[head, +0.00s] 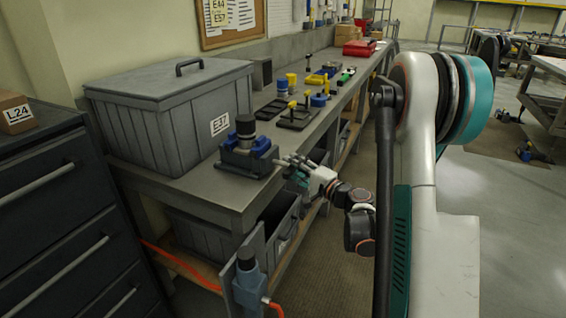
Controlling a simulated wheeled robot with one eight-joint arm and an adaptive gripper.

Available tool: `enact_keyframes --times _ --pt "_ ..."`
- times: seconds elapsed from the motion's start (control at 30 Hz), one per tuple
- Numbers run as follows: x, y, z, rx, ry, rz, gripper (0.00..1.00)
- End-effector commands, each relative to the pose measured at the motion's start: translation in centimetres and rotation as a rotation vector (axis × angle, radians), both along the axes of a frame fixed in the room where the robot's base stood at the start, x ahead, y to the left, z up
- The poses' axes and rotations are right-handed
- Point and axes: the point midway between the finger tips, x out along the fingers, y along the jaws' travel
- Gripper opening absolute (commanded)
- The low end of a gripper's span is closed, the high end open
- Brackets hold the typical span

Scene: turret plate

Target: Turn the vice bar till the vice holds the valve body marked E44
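The vice (243,164), dark with blue jaws, stands at the near end of the grey workbench. A dark upright cylindrical body (246,126) stands between the jaws; I cannot read a mark on it, nor tell whether the jaws press on it. The vice bar (284,162) seems to stick out from the vice's right side, small and partly hidden by my gripper. My gripper (293,170) is at the bar, just right of the vice, with my arm reaching in from the right. Its fingers are too small to show whether they are shut on the bar.
A large grey lidded bin (150,125) marked E37 stands left of the vice. Black trays (297,116) with yellow and blue parts lie farther along the bench. A blue fitting (250,287) with an orange hose is below the bench's near end.

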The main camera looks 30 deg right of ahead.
Motion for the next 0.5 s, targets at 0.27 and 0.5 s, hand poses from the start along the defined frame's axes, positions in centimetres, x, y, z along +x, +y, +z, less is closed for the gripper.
enact_keyframes --times 0.27,0.5 --pt "-0.07 -0.06 0.01 0.0 0.0 -0.001 0.38" --pt "-0.06 -0.06 0.0 0.0 0.0 -0.001 0.0"
